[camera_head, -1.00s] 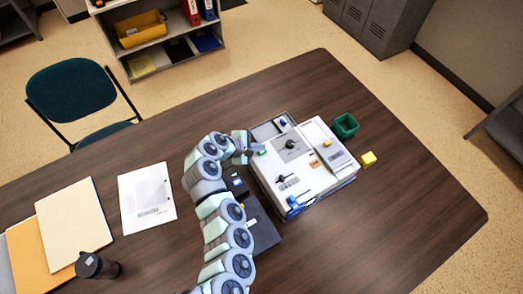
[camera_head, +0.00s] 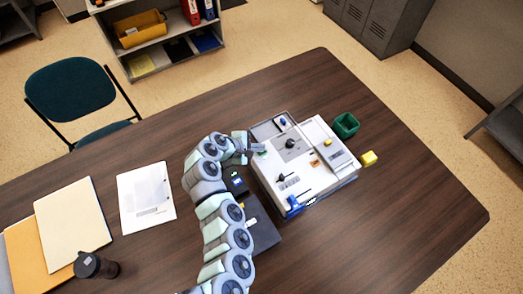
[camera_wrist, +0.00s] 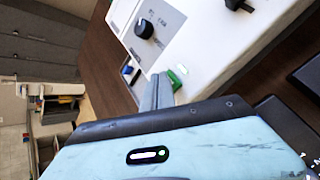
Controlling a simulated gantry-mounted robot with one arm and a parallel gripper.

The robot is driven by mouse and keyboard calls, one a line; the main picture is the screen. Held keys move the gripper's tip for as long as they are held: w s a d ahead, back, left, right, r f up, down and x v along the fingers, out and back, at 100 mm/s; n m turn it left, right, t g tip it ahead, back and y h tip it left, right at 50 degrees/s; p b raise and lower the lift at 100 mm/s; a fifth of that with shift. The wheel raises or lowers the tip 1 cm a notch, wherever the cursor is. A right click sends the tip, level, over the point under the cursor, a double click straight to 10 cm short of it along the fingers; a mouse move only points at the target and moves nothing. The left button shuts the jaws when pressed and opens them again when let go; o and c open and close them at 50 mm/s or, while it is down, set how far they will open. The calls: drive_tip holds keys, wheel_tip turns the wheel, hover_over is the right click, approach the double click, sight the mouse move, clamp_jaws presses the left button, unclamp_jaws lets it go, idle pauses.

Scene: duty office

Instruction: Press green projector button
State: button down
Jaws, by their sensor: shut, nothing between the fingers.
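The projector (camera_head: 312,172) is a white and grey box with knobs and switches on its top, standing on the dark wooden table. Its green button (camera_wrist: 176,78) is a small block near the panel's edge in the wrist view, and shows as a small green spot in the head view (camera_head: 262,153). My gripper (camera_head: 257,149) is shut and empty at the projector's left edge. In the wrist view its fingertips (camera_wrist: 160,80) lie right beside the green button and partly cover it. I cannot tell whether they touch it.
A black knob (camera_wrist: 144,29) and a blue switch (camera_wrist: 127,70) are near the button. A green bin (camera_head: 346,125) and a yellow block (camera_head: 369,159) stand right of the projector. Dark devices (camera_head: 262,234) lie close to my arm. The table's right side is clear.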

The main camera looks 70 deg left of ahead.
idle(0.7)
drive_tip(key=shift+r, duration=0.4)
drive_tip(key=shift+r, duration=0.1)
wheel_tip(320, 180, up, 6)
drive_tip(key=p, duration=0.3)
drive_tip(key=shift+p, duration=0.3)
